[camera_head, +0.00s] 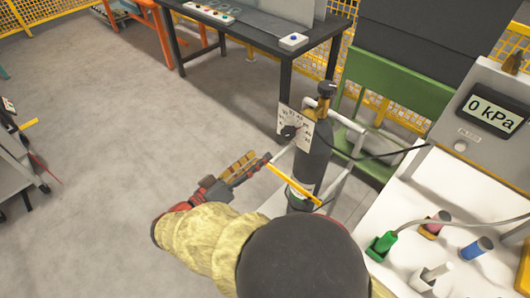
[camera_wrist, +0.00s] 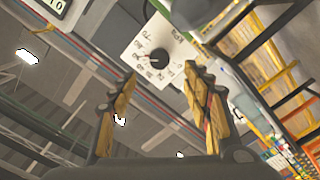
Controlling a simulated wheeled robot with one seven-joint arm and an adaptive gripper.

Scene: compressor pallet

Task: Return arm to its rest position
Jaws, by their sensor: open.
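My arm reaches from the bottom of the head view in a yellow fabric sleeve, and my gripper (camera_head: 262,165) is at its end, left of a dark gas cylinder (camera_head: 315,160). In the wrist view the two yellow and black fingers of my gripper (camera_wrist: 165,85) stand apart with nothing between them. A white dial plate with a black knob (camera_head: 290,131) is in front of the cylinder. The dial plate also shows in the wrist view (camera_wrist: 157,58), beyond the fingertips. My gripper appears apart from it.
A dark table (camera_head: 250,30) stands at the back, a green bench (camera_head: 400,80) behind the cylinder. A grey cart (camera_head: 15,165) is at far left. The floor (camera_head: 110,130) between is clear.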

